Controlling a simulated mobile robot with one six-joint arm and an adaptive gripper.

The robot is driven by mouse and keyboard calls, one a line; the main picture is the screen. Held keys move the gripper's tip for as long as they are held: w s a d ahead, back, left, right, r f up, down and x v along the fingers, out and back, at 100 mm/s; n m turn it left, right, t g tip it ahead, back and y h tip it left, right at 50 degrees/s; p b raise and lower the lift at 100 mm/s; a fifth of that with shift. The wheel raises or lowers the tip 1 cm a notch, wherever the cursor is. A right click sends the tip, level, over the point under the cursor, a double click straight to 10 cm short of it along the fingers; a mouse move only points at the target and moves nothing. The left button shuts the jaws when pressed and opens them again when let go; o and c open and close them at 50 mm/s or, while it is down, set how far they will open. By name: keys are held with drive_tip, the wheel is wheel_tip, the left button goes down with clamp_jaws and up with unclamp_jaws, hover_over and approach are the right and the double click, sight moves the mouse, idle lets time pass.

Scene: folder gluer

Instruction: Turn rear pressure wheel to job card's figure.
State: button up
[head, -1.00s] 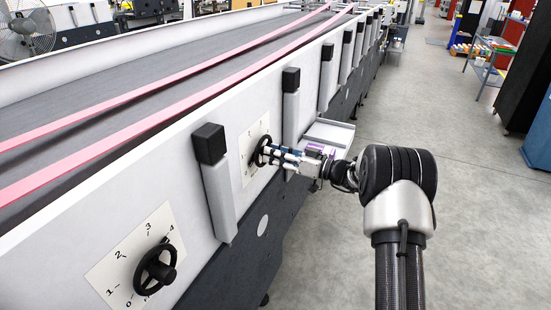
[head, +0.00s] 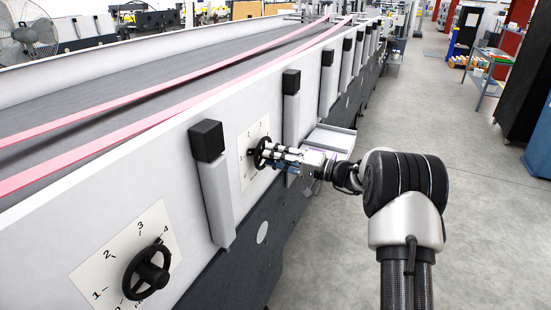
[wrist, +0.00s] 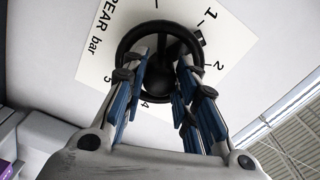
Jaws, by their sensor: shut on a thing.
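The rear pressure wheel (head: 262,153) is a small black handwheel on a white dial plate (head: 247,140) on the machine's side. In the wrist view, the wheel (wrist: 124,48) sits on a plate (wrist: 96,22) lettered "REAR bar", with 1, 2, 4 and 5 readable; my fingers cover part of the scale. I cannot make out a job card.
A second black handwheel (head: 147,272) on a numbered plate (head: 100,265) is nearer, at lower left. Black-topped posts (head: 215,180) stand along the machine's side, one close left of my gripper. A small grey ledge (head: 330,140) lies just beyond it.

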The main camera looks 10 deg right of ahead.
drive_tip(key=m+p, duration=1.2)
drive_tip(key=m, duration=1.5)
idle(0.4)
drive_tip(key=o, duration=1.1)
drive_tip(key=shift+d, duration=0.1)
